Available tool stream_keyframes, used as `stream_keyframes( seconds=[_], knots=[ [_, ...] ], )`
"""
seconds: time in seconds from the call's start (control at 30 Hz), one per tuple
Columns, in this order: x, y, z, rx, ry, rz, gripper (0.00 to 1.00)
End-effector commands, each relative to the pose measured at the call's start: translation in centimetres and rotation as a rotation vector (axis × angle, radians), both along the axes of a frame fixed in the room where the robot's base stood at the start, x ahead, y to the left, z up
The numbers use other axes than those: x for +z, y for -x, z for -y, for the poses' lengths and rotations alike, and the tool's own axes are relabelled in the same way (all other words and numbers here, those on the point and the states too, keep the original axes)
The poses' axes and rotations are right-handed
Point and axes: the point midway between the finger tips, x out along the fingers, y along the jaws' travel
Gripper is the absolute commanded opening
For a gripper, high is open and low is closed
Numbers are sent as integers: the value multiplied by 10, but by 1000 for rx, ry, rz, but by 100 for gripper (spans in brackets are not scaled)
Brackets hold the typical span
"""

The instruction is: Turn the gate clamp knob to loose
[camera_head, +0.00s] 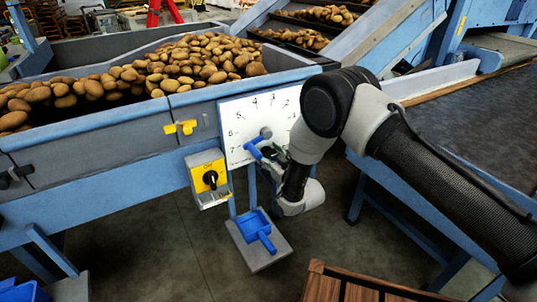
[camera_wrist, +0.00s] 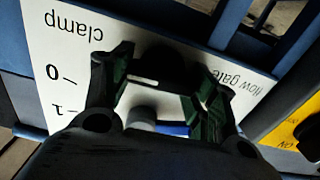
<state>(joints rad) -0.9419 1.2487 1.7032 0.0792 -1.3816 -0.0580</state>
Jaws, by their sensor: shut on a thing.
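A white dial panel (camera_head: 233,112) with numbers is fixed to the blue side of the potato bin. In the wrist view the panel (camera_wrist: 48,30) appears upside down, with the words "clamp" and "flow gate". The dark clamp knob (camera_wrist: 160,58) is between the green-lined fingers of my gripper (camera_wrist: 165,76), which are shut on it. In the head view my gripper (camera_head: 278,155) is at the panel's lower right and hides the knob. A blue lever (camera_head: 254,147) on a grey hub (camera_head: 266,132) is just left of my gripper. The knob's setting cannot be read.
A yellow switch box (camera_head: 208,178) with a black rotary knob is left of the panel. A yellow handle (camera_head: 181,128) is above it. A blue scoop (camera_head: 254,228) stands below on a grey plate. A wooden crate (camera_head: 350,285) is at the bottom. Potatoes (camera_head: 190,62) fill the bin.

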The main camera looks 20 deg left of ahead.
Motion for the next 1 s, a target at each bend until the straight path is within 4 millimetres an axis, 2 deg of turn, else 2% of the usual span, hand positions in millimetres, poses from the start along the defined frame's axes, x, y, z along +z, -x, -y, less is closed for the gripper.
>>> stream_keyframes(
  seconds=[0.27, 1.0],
  knots=[
    [0, 1, -1, 0, 112, 132, 34],
    [-3, 4, -3, 1, 566, 663, 34]
  ],
)
